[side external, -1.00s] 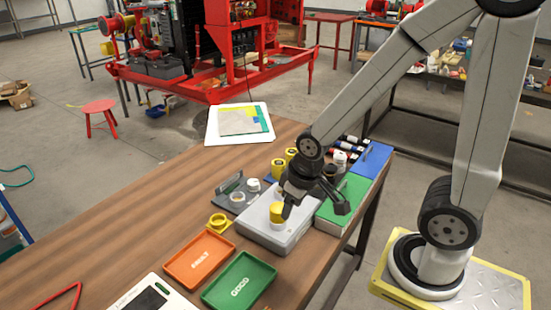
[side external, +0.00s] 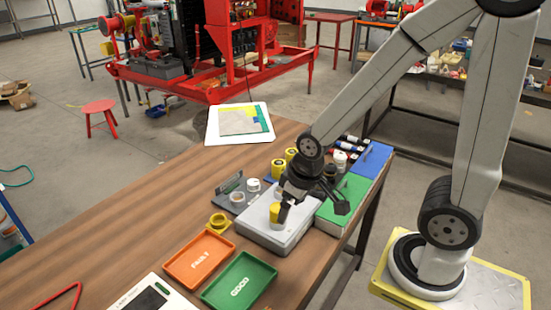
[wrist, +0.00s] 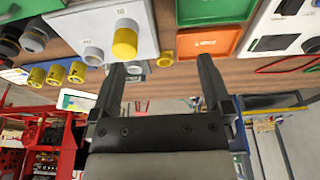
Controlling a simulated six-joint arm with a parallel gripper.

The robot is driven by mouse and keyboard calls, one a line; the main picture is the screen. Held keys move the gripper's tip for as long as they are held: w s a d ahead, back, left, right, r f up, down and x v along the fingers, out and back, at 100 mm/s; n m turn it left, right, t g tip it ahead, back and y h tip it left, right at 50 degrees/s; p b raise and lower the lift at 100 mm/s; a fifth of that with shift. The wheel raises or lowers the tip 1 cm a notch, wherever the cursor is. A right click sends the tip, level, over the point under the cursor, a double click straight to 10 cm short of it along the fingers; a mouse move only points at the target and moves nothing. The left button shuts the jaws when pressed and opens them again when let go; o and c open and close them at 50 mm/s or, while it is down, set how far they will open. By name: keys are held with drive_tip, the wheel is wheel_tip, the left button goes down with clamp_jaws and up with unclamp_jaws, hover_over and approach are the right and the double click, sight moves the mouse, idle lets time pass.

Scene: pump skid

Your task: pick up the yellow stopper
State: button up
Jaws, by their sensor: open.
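The yellow stopper (side external: 275,213) stands on a light grey box (side external: 262,239) on the wooden bench, close beside my gripper (side external: 285,214). In the wrist view the yellow stopper (wrist: 124,44) has a white part joined to it and lies just beyond the tip of the left finger. My gripper (wrist: 162,62) shows there with its fingers wide apart and nothing between them. The stopper is not centred between the fingers. In the side view the fingers partly overlap, so whether one touches the stopper cannot be told.
An orange FAULT tray (side external: 190,282) and a green GOOD tray (side external: 262,289) lie at the front. A yellow ring-shaped part (side external: 218,222), a grey holder (side external: 229,187) with white parts, and yellow cylinders (side external: 278,168) stand close by. Bare wood lies to the left.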

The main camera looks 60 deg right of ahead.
drive_tip(key=shift+w, duration=0.1)
drive_tip(key=n+g, duration=0.2)
drive_tip(key=n, duration=1.1)
hover_over(278, 206)
drive_tip(key=s+a, duration=0.1)
wheel_tip(278, 206, down, 3)
drive_tip(key=shift+a+f, duration=0.15)
drive_tip(key=shift+f, duration=0.05)
drive_tip(key=shift+w+d+f+n+g, duration=0.2)
drive_tip(key=shift+d+n, duration=0.1)
drive_tip(key=shift+n, duration=0.4)
drive_tip(key=shift+w+d+f+n+g, duration=0.1)
drive_tip(key=shift+w+d+f+n, duration=0.15)
drive_tip(key=shift+n, duration=0.45)
drive_tip(key=shift+f, duration=1.25)
drive_tip(key=shift+f, duration=2.6)
drive_tip(key=shift+c, duration=0.2)
